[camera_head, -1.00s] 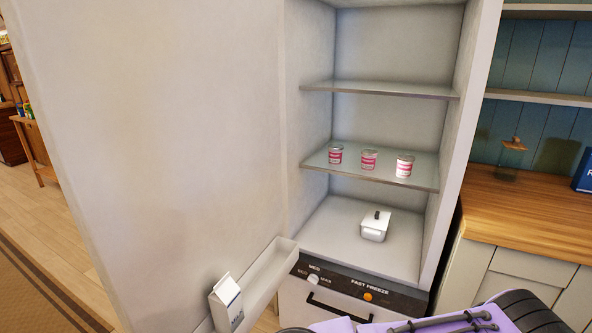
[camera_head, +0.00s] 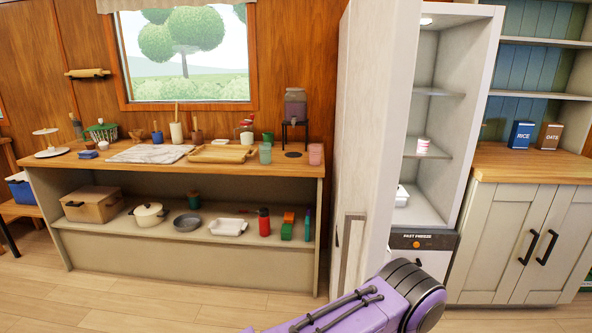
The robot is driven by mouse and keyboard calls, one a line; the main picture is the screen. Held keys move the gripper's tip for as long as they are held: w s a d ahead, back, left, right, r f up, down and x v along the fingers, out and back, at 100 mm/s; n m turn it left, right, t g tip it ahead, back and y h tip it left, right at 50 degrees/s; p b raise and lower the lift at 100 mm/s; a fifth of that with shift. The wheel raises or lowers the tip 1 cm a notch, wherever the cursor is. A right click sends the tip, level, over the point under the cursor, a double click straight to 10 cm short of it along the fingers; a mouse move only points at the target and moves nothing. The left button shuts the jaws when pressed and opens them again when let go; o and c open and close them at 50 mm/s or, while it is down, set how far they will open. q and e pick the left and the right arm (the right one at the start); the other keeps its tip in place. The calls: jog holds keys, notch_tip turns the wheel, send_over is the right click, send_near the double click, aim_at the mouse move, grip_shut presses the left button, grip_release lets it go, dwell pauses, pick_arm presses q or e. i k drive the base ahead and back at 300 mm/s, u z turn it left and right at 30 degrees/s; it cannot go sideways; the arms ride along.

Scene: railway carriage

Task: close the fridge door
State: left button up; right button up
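The fridge (camera_head: 485,95) stands open right of centre in the head view. Its tall off-white door (camera_head: 385,120) juts out toward me and is seen at a steep angle, hiding the left part of the interior. Inside, a pink and white cup (camera_head: 423,145) stands on a glass shelf, and a white container (camera_head: 402,195) is partly hidden below. One purple arm of mine crosses the bottom of the view, in front of the fridge's lower part. Neither gripper is in view.
A wooden-topped counter (camera_head: 318,170) loaded with kitchenware stands left of the fridge. A cabinet (camera_head: 510,235) with boxes on top adjoins it on the right. Wooden floor (camera_head: 150,305) lies clear in front of the counter.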

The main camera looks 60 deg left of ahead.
aim_at(384, 35)
jog(key=k, duration=0.45)
jog(key=u, duration=1.45)
jog(key=i, duration=1.65)
